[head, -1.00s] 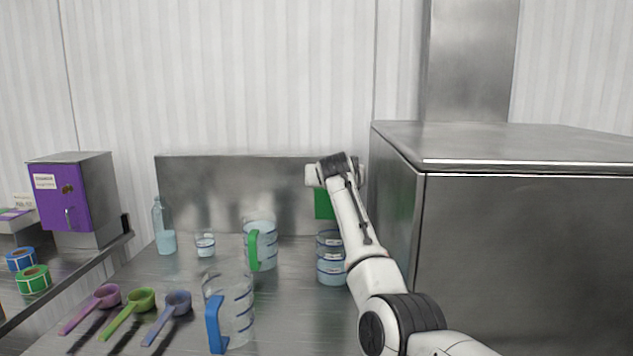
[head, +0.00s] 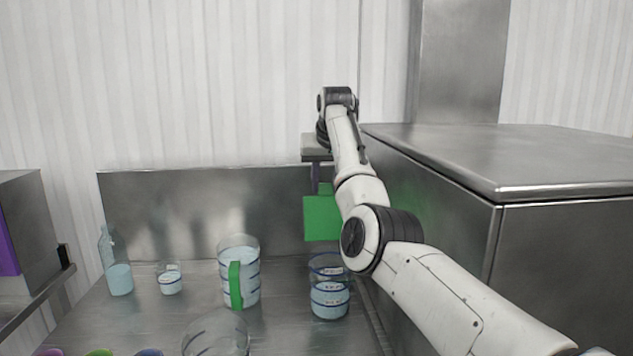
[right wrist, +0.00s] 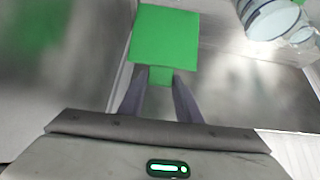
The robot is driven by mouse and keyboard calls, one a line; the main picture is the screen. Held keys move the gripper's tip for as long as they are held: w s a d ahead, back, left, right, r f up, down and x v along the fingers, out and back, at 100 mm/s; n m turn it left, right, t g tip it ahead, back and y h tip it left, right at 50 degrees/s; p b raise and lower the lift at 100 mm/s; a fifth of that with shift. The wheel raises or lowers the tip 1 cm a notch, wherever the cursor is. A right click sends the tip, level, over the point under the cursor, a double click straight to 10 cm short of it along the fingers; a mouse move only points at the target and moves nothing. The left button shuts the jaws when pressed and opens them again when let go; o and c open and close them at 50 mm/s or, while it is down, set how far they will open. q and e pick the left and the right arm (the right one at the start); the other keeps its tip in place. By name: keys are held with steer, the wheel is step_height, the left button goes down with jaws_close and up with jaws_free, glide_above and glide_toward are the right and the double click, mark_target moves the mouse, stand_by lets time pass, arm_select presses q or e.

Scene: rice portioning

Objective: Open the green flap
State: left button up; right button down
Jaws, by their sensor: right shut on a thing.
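The green flap (head: 320,219) is a flat green panel in the head view, hanging below my right gripper and in front of the metal backsplash. In the right wrist view the flap (right wrist: 164,38) lies beyond the fingers, and its narrow green tab sits between them. My right gripper (right wrist: 160,80) is shut on this tab; in the head view the gripper (head: 321,188) shows just above the panel, partly hidden by my arm. I cannot tell from these views how the flap is hinged. My left gripper is not in view.
A large steel cabinet (head: 570,260) stands close to my right arm. Below the flap are stacked measuring cups (head: 330,300). A green-handled jug (head: 246,285), a small cup (head: 170,282) and a bottle (head: 119,277) stand on the steel counter (head: 160,325).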

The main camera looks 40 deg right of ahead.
steer(key=shift+w+d+r, duration=0.1)
steer(key=shift+d+r, duration=0.05)
steer(key=shift+r, duration=0.35)
steer(key=c, duration=1.5)
jaws_free()
steer(key=shift+o, duration=1.1)
steer(key=shift+f, duration=0.2)
steer(key=b+v, duration=0.2)
steer(key=v, duration=0.8)
steer(key=shift+s+r, duration=0.2)
steer(key=shift+s, duration=0.05)
